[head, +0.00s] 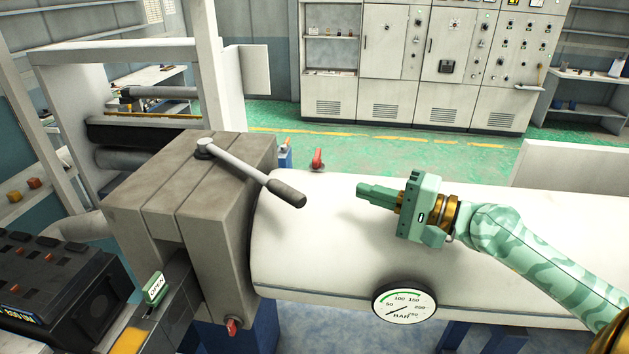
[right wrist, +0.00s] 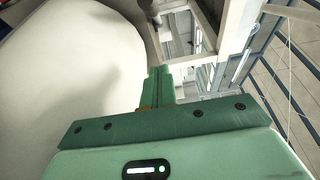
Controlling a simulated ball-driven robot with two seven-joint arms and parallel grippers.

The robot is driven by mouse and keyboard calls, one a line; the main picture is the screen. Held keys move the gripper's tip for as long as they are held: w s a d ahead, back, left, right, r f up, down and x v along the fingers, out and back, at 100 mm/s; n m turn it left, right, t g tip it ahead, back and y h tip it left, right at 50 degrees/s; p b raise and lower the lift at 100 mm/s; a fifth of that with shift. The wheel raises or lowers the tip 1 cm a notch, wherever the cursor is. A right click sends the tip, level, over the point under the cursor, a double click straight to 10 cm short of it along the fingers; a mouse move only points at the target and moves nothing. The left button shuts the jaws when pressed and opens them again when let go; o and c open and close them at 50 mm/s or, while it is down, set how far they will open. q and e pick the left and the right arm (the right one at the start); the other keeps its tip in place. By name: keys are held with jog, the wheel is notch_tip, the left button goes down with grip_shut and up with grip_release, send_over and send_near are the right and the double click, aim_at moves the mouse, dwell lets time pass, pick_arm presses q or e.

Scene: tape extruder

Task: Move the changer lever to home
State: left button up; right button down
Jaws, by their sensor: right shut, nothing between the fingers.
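The changer lever (head: 243,168) is a metal rod with a dark grip (head: 287,193) at its end. It pivots on top of the grey block (head: 185,170) and points toward the lower right, its grip over the left end of the white barrel. My right gripper (head: 362,190) is green, shut and empty. It is above the barrel, to the right of the grip and apart from it. In the right wrist view its closed fingers (right wrist: 158,82) point toward what looks like the lever's dark grip (right wrist: 149,7) at the top edge. My left gripper is not in view.
The white barrel (head: 330,240) runs right from the block and carries a pressure gauge (head: 404,304). A small red handle (head: 317,158) stands behind the barrel. An OPEN sign (head: 155,288) is at the block's lower left. White frame posts (head: 212,80) rise behind the block. Cabinets (head: 430,60) stand far back.

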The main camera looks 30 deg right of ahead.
jog(key=shift+w+a+r+p, duration=0.25)
jog(key=shift+w+a+p, duration=0.15)
jog(key=shift+w+a, duration=0.15)
jog(key=shift+w+a+r+p, duration=0.25)
jog(key=shift+w+a+p, duration=0.15)
jog(key=shift+w+a, duration=0.1)
jog(key=p+x, duration=0.1)
jog(key=x, duration=0.1)
jog(key=p+x, duration=0.2)
jog(key=x, duration=0.1)
jog(key=shift+w+d+f, duration=0.1)
jog(key=shift+w+d, duration=0.1)
jog(key=shift+w, duration=0.1)
jog(key=a+p, duration=0.2)
jog(key=a, duration=0.1)
jog(key=shift+s+a+f+p, duration=0.1)
jog(key=shift+s+a+p, duration=0.2)
jog(key=shift+s+p, duration=0.1)
jog(key=shift+s+a+f, duration=0.15)
jog(key=shift+s+a, duration=0.1)
jog(key=shift+a, duration=0.15)
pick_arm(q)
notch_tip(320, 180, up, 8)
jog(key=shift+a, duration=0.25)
pick_arm(e)
jog(key=shift+w+f, duration=0.1)
jog(key=shift+f, duration=0.05)
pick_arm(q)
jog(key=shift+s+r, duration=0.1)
